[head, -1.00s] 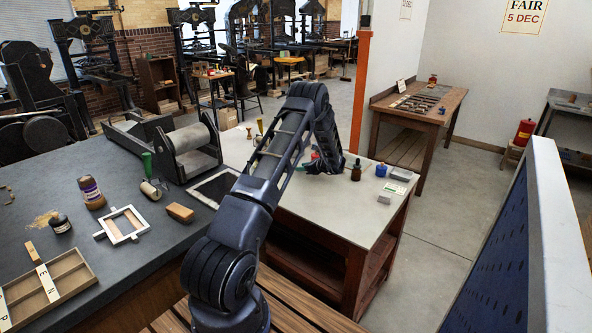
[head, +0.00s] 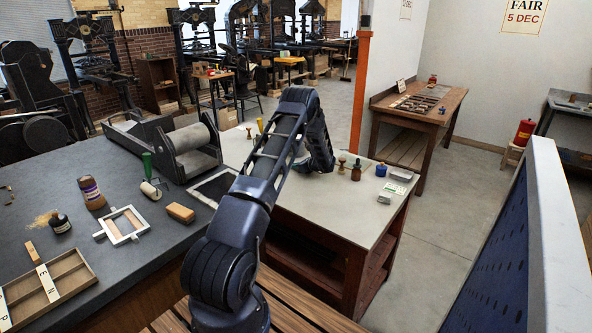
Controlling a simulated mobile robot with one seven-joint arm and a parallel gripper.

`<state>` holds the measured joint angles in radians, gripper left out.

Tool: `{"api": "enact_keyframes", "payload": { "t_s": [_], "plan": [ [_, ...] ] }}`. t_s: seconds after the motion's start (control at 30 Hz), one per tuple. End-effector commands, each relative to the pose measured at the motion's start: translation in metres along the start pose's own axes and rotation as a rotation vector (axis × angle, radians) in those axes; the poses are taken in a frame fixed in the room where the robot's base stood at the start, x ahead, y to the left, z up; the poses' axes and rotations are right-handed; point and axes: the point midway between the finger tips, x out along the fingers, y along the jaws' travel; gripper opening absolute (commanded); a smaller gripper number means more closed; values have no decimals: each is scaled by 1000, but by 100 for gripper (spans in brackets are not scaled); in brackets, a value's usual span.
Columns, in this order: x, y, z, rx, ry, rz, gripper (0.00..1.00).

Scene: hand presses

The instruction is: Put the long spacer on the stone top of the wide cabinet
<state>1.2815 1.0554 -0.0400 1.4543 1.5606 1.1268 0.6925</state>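A wide worktop with a dark, slate-like surface (head: 92,172) fills the left. A wood-framed bench with a pale grey, stone-like top (head: 300,200) and a shelf below stands right of it. I cannot tell for sure which is the wide cabinet. I cannot pick out the long spacer. My arm reaches over the pale top and bends down at its far end. My gripper's fingers are hidden behind my own arm links, so neither their opening nor anything held shows.
On the pale top stand a wooden-handled stamp (head: 342,165), a dark bottle (head: 356,173), a blue jar (head: 381,170) and small blocks. The dark top holds a roller press (head: 190,145), a wooden block (head: 181,212), a frame (head: 123,225) and a type tray (head: 62,283). The pale top's front is clear.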

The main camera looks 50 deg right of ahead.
Motion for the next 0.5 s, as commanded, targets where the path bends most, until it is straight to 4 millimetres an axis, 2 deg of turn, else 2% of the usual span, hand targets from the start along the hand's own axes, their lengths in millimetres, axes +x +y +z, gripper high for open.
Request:
{"api": "enact_keyframes", "payload": {
  "t_s": [0.33, 0.5],
  "plan": [
    [-1, 0, 1, 0, 0, 0, 0],
    [-6, 0, 14, -1, -1, -1, 0]
  ]
}}
